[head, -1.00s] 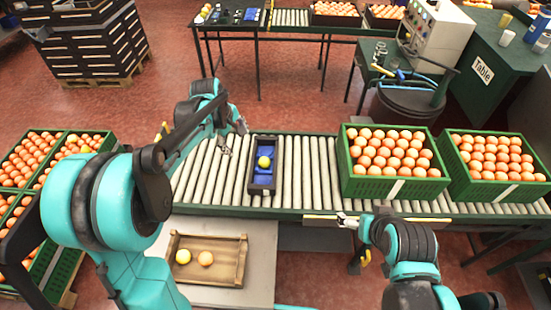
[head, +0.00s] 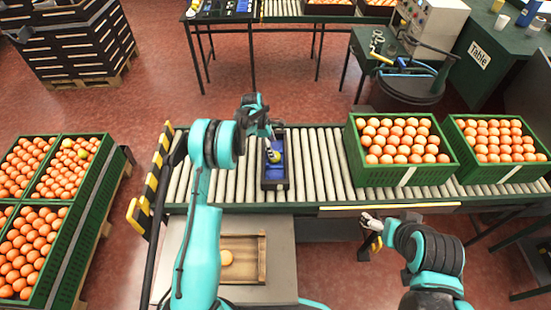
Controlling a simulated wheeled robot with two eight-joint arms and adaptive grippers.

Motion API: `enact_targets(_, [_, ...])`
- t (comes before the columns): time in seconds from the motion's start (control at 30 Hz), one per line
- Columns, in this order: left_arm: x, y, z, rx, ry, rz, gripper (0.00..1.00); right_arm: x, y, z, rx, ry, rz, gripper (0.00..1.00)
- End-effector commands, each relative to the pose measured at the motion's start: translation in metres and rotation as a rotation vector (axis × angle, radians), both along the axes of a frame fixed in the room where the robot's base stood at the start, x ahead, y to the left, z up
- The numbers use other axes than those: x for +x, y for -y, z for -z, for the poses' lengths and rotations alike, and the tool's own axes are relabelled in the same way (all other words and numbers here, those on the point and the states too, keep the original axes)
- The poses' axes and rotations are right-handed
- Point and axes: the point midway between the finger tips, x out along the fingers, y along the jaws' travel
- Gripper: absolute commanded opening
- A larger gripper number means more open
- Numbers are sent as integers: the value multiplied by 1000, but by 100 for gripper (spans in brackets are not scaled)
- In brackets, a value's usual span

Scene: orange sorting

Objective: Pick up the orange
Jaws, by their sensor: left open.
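A yellow fruit (head: 274,156), likely the orange, lies in a small black tray (head: 275,184) with a blue inside on the roller conveyor. My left gripper (head: 270,134) is open at the far end of this tray, just above and beyond the fruit; its fingers are small and partly hard to make out. An orange-coloured round fruit (head: 226,257) lies in a wooden tray (head: 262,262) on the grey table, partly covered by my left arm. My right gripper (head: 371,229) hangs in front of the conveyor, away from the fruit; its jaw state is unclear.
Two green crates (head: 405,176) (head: 503,172) full of orange-brown fruit stand on the conveyor (head: 325,160) at right. More full green crates (head: 100,190) stand at left. A yellow-black striped post (head: 152,175) stands by the conveyor's left end. Rollers around the black tray are bare.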

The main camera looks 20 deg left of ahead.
Motion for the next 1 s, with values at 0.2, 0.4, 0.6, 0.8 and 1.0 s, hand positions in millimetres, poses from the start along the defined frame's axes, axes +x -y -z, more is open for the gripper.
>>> enact_targets(0.2, [0,3,36,0,0,1,71,0,0,19,0,0,0,88])
enact_targets(0.4, [1,7,46,0,1,1,71,0,0,21,0,0,0,88])
enact_targets(0.6, [1,7,45,0,1,1,50,0,0,21,0,0,0,88])
enact_targets(0.8, [1,6,45,0,1,1,16,0,0,21,0,0,0,88])
enact_targets(1.0, [1,6,45,0,1,1,16,0,0,21,0,0,0,88])
